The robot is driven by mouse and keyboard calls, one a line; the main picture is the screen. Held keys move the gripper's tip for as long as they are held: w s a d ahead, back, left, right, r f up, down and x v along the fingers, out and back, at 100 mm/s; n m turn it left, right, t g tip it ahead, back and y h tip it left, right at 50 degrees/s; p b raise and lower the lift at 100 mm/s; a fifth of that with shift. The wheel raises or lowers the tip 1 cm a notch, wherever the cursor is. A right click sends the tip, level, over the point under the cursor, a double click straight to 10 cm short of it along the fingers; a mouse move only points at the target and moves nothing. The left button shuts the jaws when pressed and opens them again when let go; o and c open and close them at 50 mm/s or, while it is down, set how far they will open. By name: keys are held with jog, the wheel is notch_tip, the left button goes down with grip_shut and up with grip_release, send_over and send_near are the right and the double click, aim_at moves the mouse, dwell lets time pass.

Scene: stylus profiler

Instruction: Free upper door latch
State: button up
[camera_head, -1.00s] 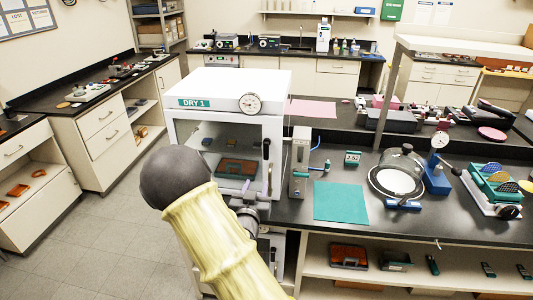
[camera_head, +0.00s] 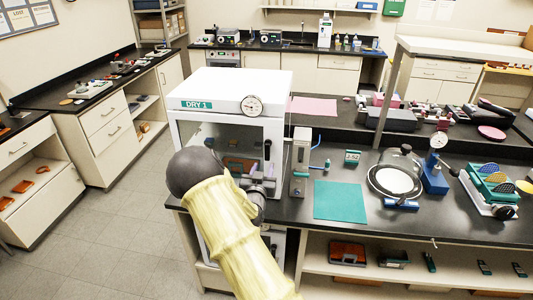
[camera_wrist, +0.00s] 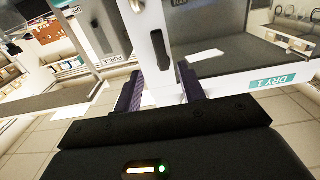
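The white dry cabinet labelled DRY 1 (camera_head: 235,87) stands on the black bench, its windowed front door looking closed. The upper door latch (camera_head: 267,149) is a dark upright lever at the door's right edge. In the wrist view the dark latch (camera_wrist: 160,48) lies just beyond my fingertips, roughly in line with the gap between them. My gripper (camera_wrist: 161,82) is open, with two purple fingers apart and nothing held. In the head view my gripper (camera_head: 264,176) is at the door's right edge, just below the latch. My arm hides the lower door and any lower latch.
A grey purge unit (camera_head: 300,160) stands close to the cabinet's right side. A teal mat (camera_head: 340,200), a glass bell jar (camera_head: 397,172) and a blue-based dial gauge (camera_head: 436,165) are farther right. The floor to the left is clear.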

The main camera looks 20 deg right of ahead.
aim_at(267, 154)
jog(key=p+x, duration=0.2)
jog(key=x, duration=0.6)
jog(key=shift+p, duration=0.4)
jog(key=shift+s, duration=0.1)
grip_shut()
